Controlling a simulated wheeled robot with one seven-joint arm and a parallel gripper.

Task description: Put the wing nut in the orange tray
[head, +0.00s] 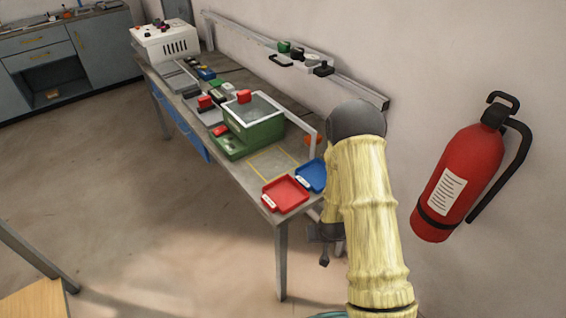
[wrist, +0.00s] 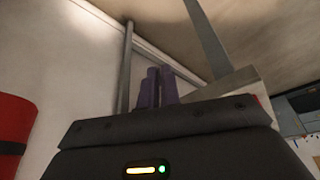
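I cannot make out a wing nut in either view. A small orange patch (head: 314,139) shows at the back of the bench beside my arm; I cannot tell whether it is the orange tray. My gripper (head: 323,258) hangs low beside the bench's near end, partly hidden by my arm. In the wrist view its purple fingers (wrist: 160,86) stand close together, with nothing visible between them. The gripper looks shut and empty.
A red tray (head: 285,194) and a blue tray (head: 313,174) lie at the bench's near end. A green box (head: 262,137) with a white rim stands beyond them. A fire extinguisher (head: 462,178) hangs on the right wall. The floor left of the bench is clear.

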